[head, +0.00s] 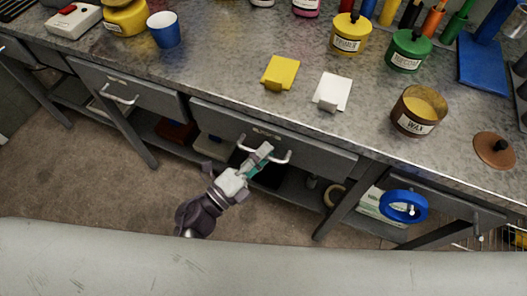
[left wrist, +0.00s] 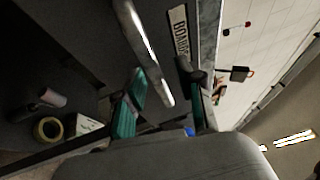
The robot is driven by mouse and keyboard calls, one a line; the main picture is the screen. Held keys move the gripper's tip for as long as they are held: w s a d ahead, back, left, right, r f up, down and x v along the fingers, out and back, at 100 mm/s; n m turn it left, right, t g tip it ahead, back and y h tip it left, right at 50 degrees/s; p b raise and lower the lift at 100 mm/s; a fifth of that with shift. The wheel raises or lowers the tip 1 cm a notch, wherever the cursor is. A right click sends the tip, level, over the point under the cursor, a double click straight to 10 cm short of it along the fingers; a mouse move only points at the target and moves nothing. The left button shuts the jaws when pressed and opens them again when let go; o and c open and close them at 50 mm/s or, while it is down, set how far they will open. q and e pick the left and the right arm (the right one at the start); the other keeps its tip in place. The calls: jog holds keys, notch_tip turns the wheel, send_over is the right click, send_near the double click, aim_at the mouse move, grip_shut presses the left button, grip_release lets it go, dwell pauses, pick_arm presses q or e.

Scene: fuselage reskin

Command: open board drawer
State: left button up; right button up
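The board drawer (head: 315,153) is a grey front under the workbench's edge, and it looks closed. Its label, partly legible as "BOARDS" (left wrist: 179,32), shows in the left wrist view. Its pale bar handle (head: 283,160) shows in the head view, and in the left wrist view the bar (left wrist: 148,52) runs between my fingers. My left gripper (head: 261,158) is at the middle of the handle. Its teal-padded fingers (left wrist: 163,78) are apart, one on each side of the bar, with gaps visible. My right gripper is in neither view.
Another drawer (head: 130,88) with a handle is at the left. The bench top (head: 215,75) holds a wax tin (head: 418,112), a blue cup (head: 163,30) and several jars. A lower shelf runs below.

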pick_arm(q)
grip_shut()
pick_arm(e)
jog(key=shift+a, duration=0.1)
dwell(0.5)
